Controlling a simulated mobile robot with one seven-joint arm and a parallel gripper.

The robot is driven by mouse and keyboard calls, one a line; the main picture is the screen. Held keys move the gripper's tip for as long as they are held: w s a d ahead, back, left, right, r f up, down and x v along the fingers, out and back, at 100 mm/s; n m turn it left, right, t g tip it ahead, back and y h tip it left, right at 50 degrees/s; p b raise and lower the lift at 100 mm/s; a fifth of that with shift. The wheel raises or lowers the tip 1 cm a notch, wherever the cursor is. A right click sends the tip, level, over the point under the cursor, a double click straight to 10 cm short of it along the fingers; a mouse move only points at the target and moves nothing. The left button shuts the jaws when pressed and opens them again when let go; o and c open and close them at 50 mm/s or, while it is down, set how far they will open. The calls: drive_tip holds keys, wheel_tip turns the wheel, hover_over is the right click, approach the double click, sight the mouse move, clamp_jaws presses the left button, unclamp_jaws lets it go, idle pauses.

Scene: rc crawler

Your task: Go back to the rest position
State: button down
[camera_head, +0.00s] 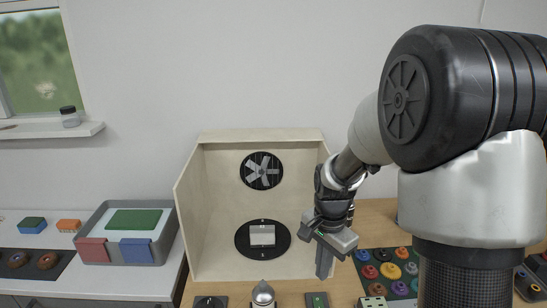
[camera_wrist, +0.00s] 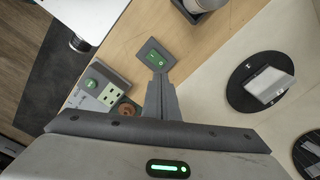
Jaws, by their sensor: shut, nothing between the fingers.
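My gripper (camera_head: 323,268) hangs at the right front of the open wooden box, with its fingers pointing down and shut, holding nothing. In the wrist view the closed fingers (camera_wrist: 158,82) show above the wooden table, close in the picture to a dark plate with a green switch (camera_wrist: 152,57). Whether they touch the plate cannot be told. The same green switch plate (camera_head: 317,300) shows at the bottom of the head view, just below the fingertips. My arm comes in from the right and covers part of that side.
The wooden box (camera_head: 188,215) holds a fan disc (camera_head: 261,171) and a black disc with a white block (camera_head: 262,236). A grey tray (camera_head: 98,219) stands at left. A board of coloured knobs (camera_head: 370,256) lies at right. A silver domed object (camera_head: 262,293) stands in front.

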drive_tip(key=s+r+n+t, duration=0.5)
drive_tip(key=s+r+n, duration=0.6)
drive_tip(key=s+r, duration=0.6)
drive_tip(key=v, duration=0.3)
drive_tip(key=shift+w+p, duration=0.3)
drive_tip(key=shift+p, duration=0.1)
